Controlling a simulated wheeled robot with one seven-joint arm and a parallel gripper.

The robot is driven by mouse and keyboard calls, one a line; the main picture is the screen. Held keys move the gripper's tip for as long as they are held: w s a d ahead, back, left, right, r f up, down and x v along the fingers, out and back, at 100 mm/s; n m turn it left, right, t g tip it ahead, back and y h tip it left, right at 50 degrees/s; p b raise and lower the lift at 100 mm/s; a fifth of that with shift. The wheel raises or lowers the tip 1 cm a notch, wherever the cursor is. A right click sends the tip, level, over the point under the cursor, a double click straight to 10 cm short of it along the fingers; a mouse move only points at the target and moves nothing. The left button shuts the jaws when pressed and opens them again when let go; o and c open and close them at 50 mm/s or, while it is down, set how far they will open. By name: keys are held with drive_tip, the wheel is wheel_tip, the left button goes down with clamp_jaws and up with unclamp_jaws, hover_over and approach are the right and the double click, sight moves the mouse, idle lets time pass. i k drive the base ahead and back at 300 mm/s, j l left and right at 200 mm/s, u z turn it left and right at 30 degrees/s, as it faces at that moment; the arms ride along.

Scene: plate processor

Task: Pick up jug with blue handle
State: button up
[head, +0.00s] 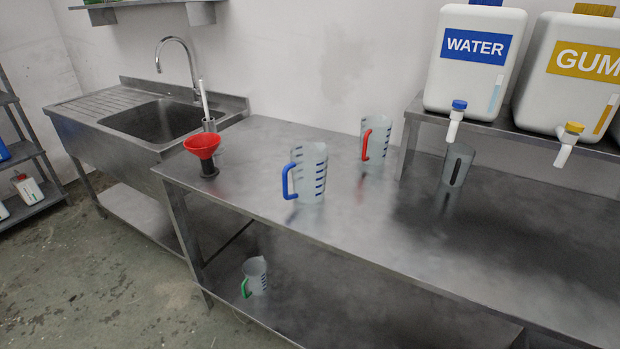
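The jug with the blue handle (311,174) stands upright on the metal table (262,146), left of the table's middle and near its front edge. It is clear with dark blue measuring marks, and its blue handle (288,182) points left. Nothing stands in front of it. My gripper is not in view.
A jug with a red handle (377,138) stands behind and right. A red funnel (202,147) stands left. A dark-marked jug (457,166) sits below the WATER container (474,62). A green-handled jug (256,275) is on the lower shelf. The table's front middle is clear.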

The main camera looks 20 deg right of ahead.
sight(303, 178)
drive_tip(key=i+j, duration=0.2)
drive_tip(key=j, duration=0.2)
drive_tip(key=i+j+z, duration=0.1)
drive_tip(key=i+j, duration=0.15)
drive_tip(key=j, duration=0.15)
drive_tip(key=i+j, duration=0.15)
drive_tip(key=j, duration=0.3)
drive_tip(key=i+j+z, duration=0.1)
drive_tip(key=i+j, duration=0.15)
drive_tip(key=j, duration=0.2)
drive_tip(key=i+j+z, duration=0.1)
drive_tip(key=j, duration=0.3)
drive_tip(key=i+j, duration=0.25)
drive_tip(key=j, duration=0.25)
drive_tip(key=i+j+z, duration=0.1)
drive_tip(key=j, duration=0.35)
drive_tip(key=i+j, duration=0.2)
drive_tip(key=j, duration=0.25)
